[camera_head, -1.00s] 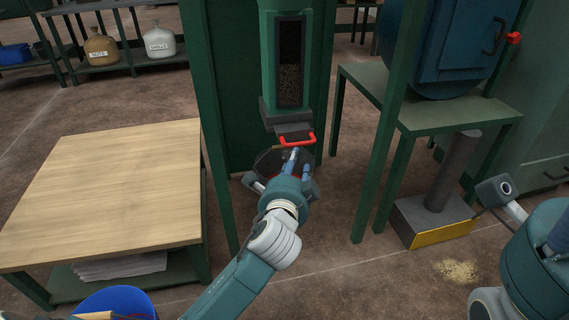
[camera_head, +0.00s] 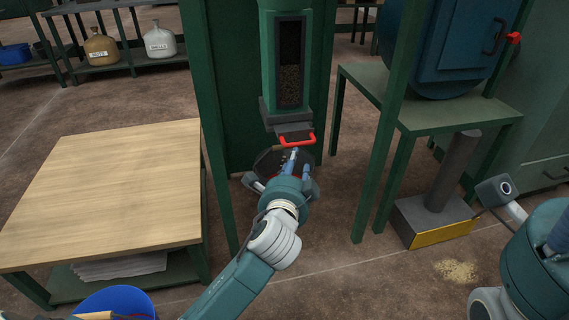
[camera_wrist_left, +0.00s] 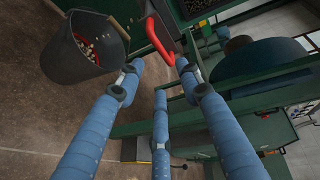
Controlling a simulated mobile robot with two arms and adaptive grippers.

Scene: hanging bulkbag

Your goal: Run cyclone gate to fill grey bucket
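The cyclone (camera_head: 290,65) is a green column with a dark window that shows brown grain. Its gate has a red handle (camera_head: 296,139) at the bottom, also in the left wrist view (camera_wrist_left: 159,42). The grey bucket (camera_head: 266,162) stands below the gate, partly hidden behind my left gripper. In the left wrist view the bucket (camera_wrist_left: 82,62) holds some pale and reddish bits. My left gripper (camera_head: 294,158) is just below the red handle, with its fingers (camera_wrist_left: 157,75) spread and nothing between them. The handle appears just beyond the fingertips.
A wooden-topped table (camera_head: 110,185) is at left, with a blue container (camera_head: 115,302) at its front. A green stand (camera_head: 430,105) carries a blue machine at right. A box with a grey post (camera_head: 452,170) and spilled grain (camera_head: 457,271) are on the floor.

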